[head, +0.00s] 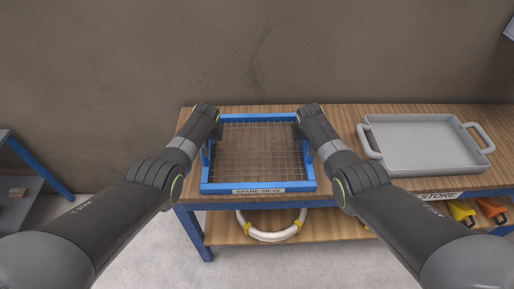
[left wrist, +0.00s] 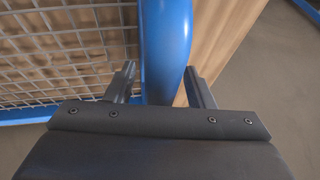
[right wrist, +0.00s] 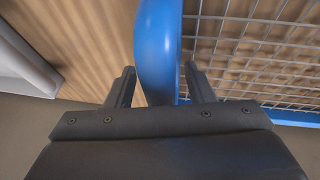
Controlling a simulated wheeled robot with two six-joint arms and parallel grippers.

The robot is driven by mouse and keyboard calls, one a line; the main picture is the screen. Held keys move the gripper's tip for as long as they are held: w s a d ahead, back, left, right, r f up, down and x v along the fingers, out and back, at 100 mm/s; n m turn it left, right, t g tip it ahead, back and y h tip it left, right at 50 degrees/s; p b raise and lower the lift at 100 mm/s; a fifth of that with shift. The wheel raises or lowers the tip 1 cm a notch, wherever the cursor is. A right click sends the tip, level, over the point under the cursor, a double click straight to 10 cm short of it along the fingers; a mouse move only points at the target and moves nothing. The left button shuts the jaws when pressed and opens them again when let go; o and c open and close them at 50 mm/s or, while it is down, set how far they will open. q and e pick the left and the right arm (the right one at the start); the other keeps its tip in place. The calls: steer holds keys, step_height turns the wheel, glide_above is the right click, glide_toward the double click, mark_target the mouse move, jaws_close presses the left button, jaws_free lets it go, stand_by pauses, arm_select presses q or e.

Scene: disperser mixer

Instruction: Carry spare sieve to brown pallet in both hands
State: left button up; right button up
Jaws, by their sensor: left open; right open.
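The spare sieve (head: 258,187), a blue frame with wire mesh and a "SPARE SIEVE" label, lies on the wooden bench top (head: 340,120). My left gripper (left wrist: 160,85) is open, with its fingers on either side of the sieve's blue left handle (left wrist: 165,40). My right gripper (right wrist: 160,85) is open, with its fingers on either side of the blue right handle (right wrist: 157,45). In the head view my wrists cover both handles and hide the fingertips. No brown pallet is seen.
A grey tray (head: 425,145) with two handles stands on the bench right of the sieve. A white ring with yellow bands (head: 270,235) and yellow and orange items (head: 462,211) are on the lower shelf. A grey table (head: 20,190) stands at far left.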

arm_select(q)
steer(key=shift+c, duration=0.2)
arm_select(e)
steer(key=shift+c, duration=0.2)
arm_select(q)
jaws_close()
arm_select(e)
jaws_close()
stand_by(0.7)
arm_select(q)
steer(key=shift+w+r, duration=0.15)
steer(key=shift+w, duration=0.05)
arm_select(e)
steer(key=shift+w+r, duration=0.15)
steer(key=shift+w, duration=0.05)
